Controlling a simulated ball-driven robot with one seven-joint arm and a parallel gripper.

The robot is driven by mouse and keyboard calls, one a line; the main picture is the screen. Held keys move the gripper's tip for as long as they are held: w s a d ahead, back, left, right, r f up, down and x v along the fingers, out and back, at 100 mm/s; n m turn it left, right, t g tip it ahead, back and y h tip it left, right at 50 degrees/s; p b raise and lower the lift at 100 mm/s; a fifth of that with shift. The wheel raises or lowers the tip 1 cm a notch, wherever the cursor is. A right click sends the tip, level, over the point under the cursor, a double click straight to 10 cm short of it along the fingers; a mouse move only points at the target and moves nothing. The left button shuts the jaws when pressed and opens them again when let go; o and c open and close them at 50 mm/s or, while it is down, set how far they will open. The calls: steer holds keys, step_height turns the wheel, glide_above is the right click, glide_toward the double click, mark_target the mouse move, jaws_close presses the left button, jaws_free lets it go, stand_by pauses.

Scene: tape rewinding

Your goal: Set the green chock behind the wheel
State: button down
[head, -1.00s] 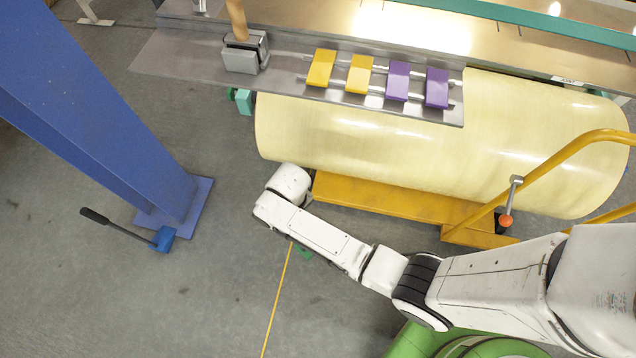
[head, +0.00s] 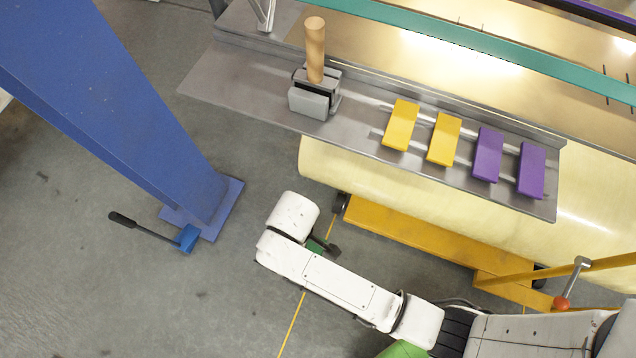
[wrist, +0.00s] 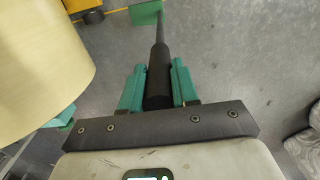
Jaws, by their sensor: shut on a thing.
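The green chock (wrist: 146,12) shows at the top of the wrist view, on the far end of a dark handle (wrist: 160,60). My gripper (wrist: 158,72) has its teal fingers shut on that handle, one on each side. In the head view a small part of the green chock (head: 316,245) shows beside my white wrist, over the floor by the yellow line; my arm hides the rest. A dark wheel (head: 341,201) shows at the left end of the yellow cart (head: 400,235). The chock is apart from it, to its lower left. I cannot tell whether the chock touches the floor.
A blue chock (head: 187,238) with a black handle lies by the blue post (head: 130,110). A metal shelf (head: 240,85) with yellow and purple blocks overhangs the cream roll (head: 340,170). Grey floor is open at the lower left.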

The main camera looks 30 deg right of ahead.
steer(key=w+d+f+b, duration=0.2)
steer(key=w+d+f, duration=0.4)
steer(key=d+f, duration=0.6)
steer(key=shift+d+f+b, duration=0.2)
steer(key=shift+f+b, duration=0.1)
steer(key=shift+b, duration=0.1)
steer(key=shift+w+f, duration=0.1)
steer(key=shift+f, duration=0.05)
steer(key=c, duration=0.8)
jaws_free()
steer(key=shift+c, duration=0.2)
step_height(320, 180, up, 12)
steer(key=p, duration=0.3)
